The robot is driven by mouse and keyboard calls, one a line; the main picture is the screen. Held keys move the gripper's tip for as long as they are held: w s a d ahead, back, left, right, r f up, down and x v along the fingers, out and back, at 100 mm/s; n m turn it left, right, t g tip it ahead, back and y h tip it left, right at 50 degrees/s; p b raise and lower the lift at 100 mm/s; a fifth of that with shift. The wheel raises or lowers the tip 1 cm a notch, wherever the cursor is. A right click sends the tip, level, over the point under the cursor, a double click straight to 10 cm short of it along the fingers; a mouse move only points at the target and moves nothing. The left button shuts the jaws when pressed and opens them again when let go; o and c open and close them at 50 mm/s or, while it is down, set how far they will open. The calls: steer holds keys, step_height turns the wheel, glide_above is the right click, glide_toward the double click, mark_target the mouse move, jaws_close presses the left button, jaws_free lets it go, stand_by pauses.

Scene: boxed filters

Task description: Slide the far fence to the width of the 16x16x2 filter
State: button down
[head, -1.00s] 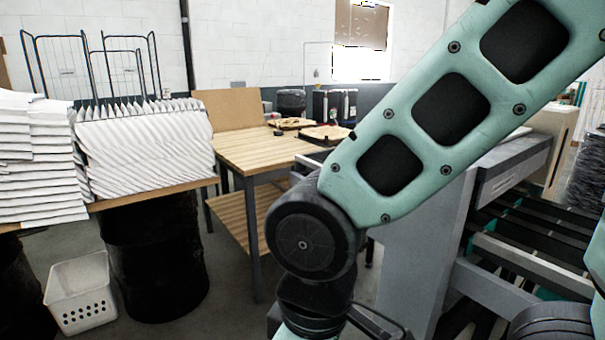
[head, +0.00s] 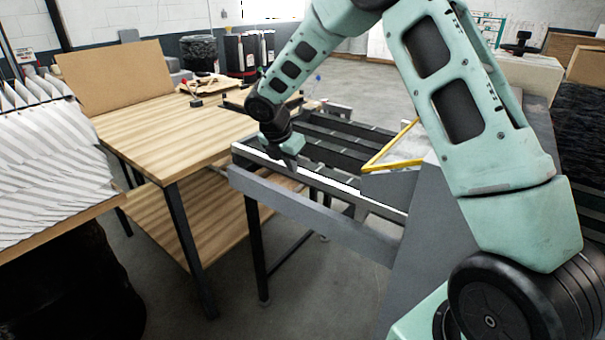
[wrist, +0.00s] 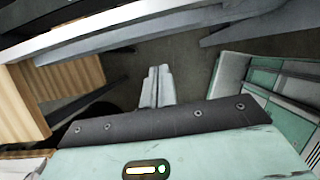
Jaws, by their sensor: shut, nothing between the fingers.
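My gripper (head: 290,164) points down close to a long pale rail (head: 335,186) along the near side of the roller conveyor. In the wrist view my gripper (wrist: 155,82) shows its fingers together and empty, with dark floor behind them. A pale rail also crosses the top of the wrist view (wrist: 100,28), apart from the fingertips in the picture. I cannot tell which rail is the far fence, or whether the gripper touches one. White pleated filters (head: 45,165) stand stacked at the left; no 16x16x2 label is readable.
The conveyor's dark slats (head: 345,137) lie behind the pale rail. A yellow-edged frame (head: 393,148) is at its right end by a grey housing. A wooden table (head: 170,130) with a cardboard sheet (head: 115,72) stands to the left. Open floor shows between the table and conveyor.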

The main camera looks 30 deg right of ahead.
mark_target(308, 178)
steer(key=d+f+p, duration=0.1)
steer(key=d+f, duration=0.1)
steer(key=f, duration=0.1)
steer(key=w+d+f+p, duration=0.1)
steer(key=d+f+p, duration=0.1)
steer(key=w+d+f+p, duration=0.1)
steer(key=d+f, duration=0.1)
steer(key=f, duration=0.1)
steer(key=shift+w+f+p, duration=0.15)
steer(key=shift+f+p, duration=0.15)
steer(key=shift+p, duration=0.1)
steer(key=shift+w+d+f, duration=0.15)
steer(key=shift+w+d, duration=0.1)
steer(key=shift+d, duration=0.2)
steer(key=shift+d, duration=0.1)
steer(key=shift+d, duration=0.25)
steer(key=w+d, duration=0.3)
steer(key=d, duration=0.6)
steer(key=w+d, duration=0.4)
steer(key=d, duration=0.5)
steer(key=shift+d, duration=0.25)
steer(key=shift+a, duration=0.15)
